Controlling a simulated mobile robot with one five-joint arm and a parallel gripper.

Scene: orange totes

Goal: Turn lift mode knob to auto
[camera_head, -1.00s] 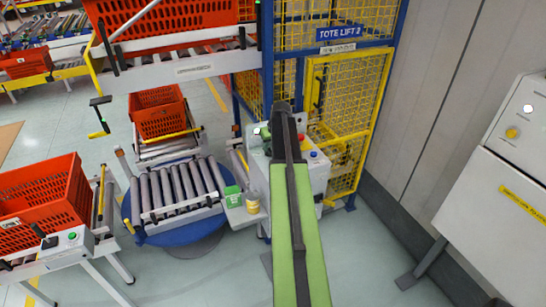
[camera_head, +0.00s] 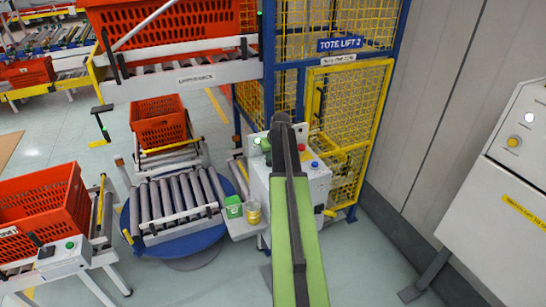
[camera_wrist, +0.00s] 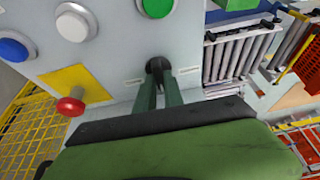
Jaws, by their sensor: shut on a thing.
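The lift mode knob (camera_wrist: 154,64) is a small black knob on the grey control panel (camera_wrist: 112,58) in the wrist view. My gripper (camera_wrist: 158,84) has its two dark green fingers shut on the knob. A small pale label lies on each side of it; I cannot read them or tell which setting the knob points to. In the head view my green arm reaches to the control box (camera_head: 319,182) under the Tote Lift 2 sign, and it hides the knob and my fingers.
On the panel are a red mushroom button (camera_wrist: 71,105) on a yellow plate, a blue button (camera_wrist: 12,49), a white button (camera_wrist: 73,26) and a green button (camera_wrist: 156,5). A yellow mesh cage (camera_head: 345,130) stands behind the box. A roller turntable (camera_head: 180,205) is at left.

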